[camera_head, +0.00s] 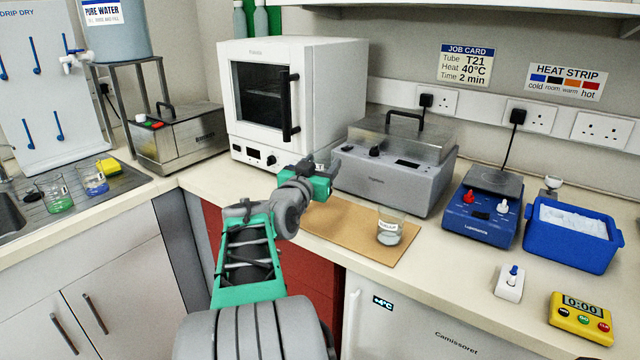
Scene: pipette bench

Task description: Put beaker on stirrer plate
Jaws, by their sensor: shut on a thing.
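A clear glass beaker (390,228) with a white label and pale contents stands upright on the tan board (335,225). The stirrer plate (482,222) is the blue unit with a dark top, a red knob and a white knob, to the right; its top looks bare. My gripper (324,178) is above the back of the board, left of the beaker and apart from it. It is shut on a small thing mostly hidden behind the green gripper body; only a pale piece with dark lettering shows. I cannot tell what it is.
A grey lidded bath (395,165) and a white oven (290,95) stand behind. A blue ice box (570,235), a yellow timer (582,318) and a small white switch (509,284) are at right. Green and blue beakers (55,195) (92,180) stand at far left.

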